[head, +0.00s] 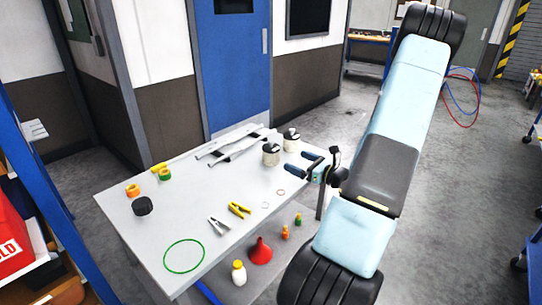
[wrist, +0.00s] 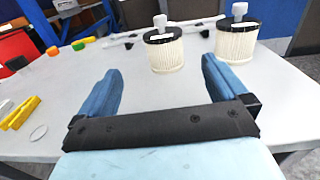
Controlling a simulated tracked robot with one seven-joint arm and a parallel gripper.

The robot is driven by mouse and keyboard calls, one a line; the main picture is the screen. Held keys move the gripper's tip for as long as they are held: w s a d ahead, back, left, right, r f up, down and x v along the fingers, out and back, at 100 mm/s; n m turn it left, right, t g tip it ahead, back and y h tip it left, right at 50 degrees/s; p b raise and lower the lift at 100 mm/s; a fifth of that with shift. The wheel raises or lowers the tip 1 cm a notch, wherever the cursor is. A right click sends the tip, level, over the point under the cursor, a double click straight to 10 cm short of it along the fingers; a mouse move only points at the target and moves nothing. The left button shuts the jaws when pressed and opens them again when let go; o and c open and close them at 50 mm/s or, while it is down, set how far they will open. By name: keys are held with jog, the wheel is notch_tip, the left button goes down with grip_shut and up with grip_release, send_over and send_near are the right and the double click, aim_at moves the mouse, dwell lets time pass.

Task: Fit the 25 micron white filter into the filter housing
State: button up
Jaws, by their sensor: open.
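Two white pleated filters with black tops, white labels and grey knobs stand upright on the table. In the wrist view the left filter (wrist: 165,53) is nearer my gripper's line, and the right filter (wrist: 237,42) is beside it. They also show in the head view as the left filter (head: 271,157) and the right filter (head: 292,143). The label text is too small to read, so I cannot tell which is 25 micron. My gripper (head: 302,163) is open and empty, its blue fingers apart, short of both filters. I cannot make out a filter housing.
The grey table (head: 215,226) holds a black round part (head: 142,206), yellow pliers (head: 239,210), grey pliers (head: 218,225), tape rolls, a green ring (head: 184,256) and long metal pieces behind. A red funnel (head: 260,251) and bottles stand lower down. The table's middle is fairly clear.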

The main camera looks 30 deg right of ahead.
aim_at(271, 149)
jog(key=shift+w+d+f, duration=0.1)
jog(key=shift+d+f, duration=0.1)
jog(key=shift+w, duration=0.4)
jog(key=x, duration=1.2)
jog(key=shift+w+a+r, duration=0.1)
jog(key=shift+w+a, duration=0.15)
jog(key=shift+w, duration=0.1)
jog(key=c, duration=1.1)
